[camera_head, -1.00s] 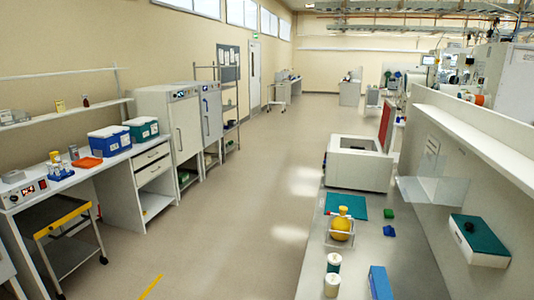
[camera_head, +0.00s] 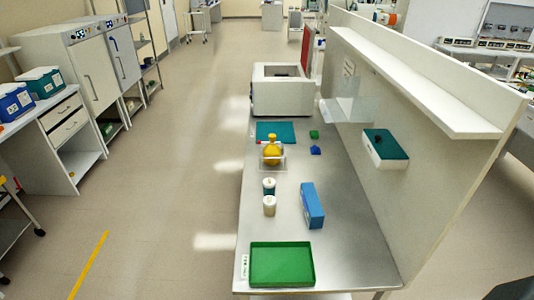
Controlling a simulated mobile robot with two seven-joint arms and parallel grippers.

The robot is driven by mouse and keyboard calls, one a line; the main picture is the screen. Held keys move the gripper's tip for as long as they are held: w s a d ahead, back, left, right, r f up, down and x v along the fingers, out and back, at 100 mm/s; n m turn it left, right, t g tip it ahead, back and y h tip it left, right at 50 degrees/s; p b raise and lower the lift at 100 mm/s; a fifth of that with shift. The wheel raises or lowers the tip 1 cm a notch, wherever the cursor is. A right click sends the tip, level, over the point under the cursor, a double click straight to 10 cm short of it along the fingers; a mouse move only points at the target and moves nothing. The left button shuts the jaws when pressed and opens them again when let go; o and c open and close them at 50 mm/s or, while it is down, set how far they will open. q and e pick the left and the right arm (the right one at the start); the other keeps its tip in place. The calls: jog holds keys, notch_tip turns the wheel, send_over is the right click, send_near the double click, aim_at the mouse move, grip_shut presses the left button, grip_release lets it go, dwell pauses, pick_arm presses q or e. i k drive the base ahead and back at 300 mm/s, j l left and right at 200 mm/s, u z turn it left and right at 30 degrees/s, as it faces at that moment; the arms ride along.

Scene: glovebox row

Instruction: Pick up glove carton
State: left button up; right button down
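A blue carton (camera_head: 312,205) lies on the steel bench (camera_head: 345,225), right of two small lidded jars. It is the most carton-like thing on the bench, but no readable label confirms that it holds gloves. A white box with a dark teal top (camera_head: 385,149) sits against the upright panel to the right, higher than the carton. Neither of my grippers shows in the view, and nothing is touching the blue carton.
A green tray (camera_head: 282,265) lies at the bench's near end. Two jars (camera_head: 269,205), a yellow flask (camera_head: 273,151) in a clear holder and a teal mat (camera_head: 276,132) stand along the bench. A white panel (camera_head: 420,130) bounds its right side. Open floor (camera_head: 170,200) lies left.

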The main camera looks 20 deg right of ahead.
aim_at(315, 215)
jog(key=i+z, duration=0.3)
jog(key=i, duration=0.15)
jog(key=i+j+z, duration=0.1)
jog(key=i+z, duration=0.2)
jog(key=i, duration=0.15)
jog(key=i+j+z, duration=0.3)
jog(key=i, duration=0.15)
jog(key=i+j+z, duration=0.3)
jog(key=i+l, duration=0.1)
jog(key=i, duration=0.05)
